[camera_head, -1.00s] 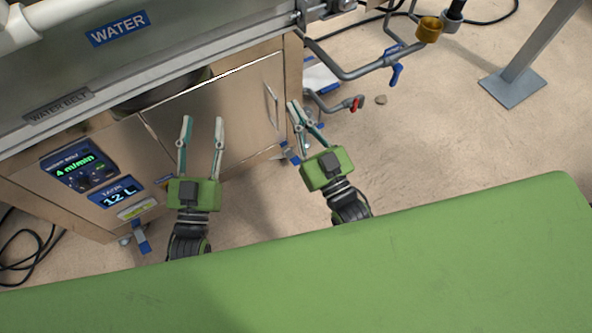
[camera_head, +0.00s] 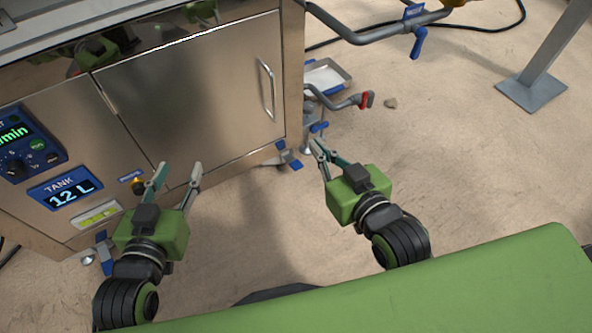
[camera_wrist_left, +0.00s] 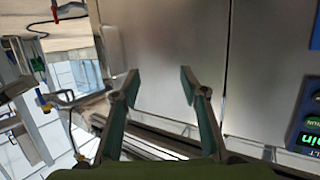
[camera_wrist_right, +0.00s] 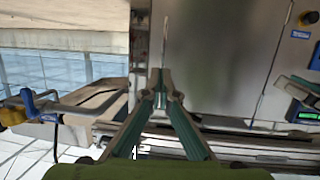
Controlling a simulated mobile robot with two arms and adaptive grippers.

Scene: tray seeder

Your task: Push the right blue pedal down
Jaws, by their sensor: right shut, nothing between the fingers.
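The right blue pedal (camera_head: 288,155) sits low at the right foot of the steel cabinet (camera_head: 200,95), just above the floor. My right gripper (camera_head: 318,143) is shut and empty, to the right of the pedal in the head view; I see no contact with it. Its fingertips also meet in the right wrist view (camera_wrist_right: 161,98), in front of the cabinet. My left gripper (camera_head: 178,172) is open and empty in front of the cabinet door; its spread fingers show in the left wrist view (camera_wrist_left: 158,80). I cannot make out the pedal in either wrist view.
Another blue pedal (camera_head: 105,256) is at the cabinet's lower left. A red-handled valve (camera_head: 366,100), a blue-handled valve (camera_head: 418,42) and a white tray (camera_head: 327,77) are right of the cabinet. A grey post (camera_head: 545,65) stands farther right.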

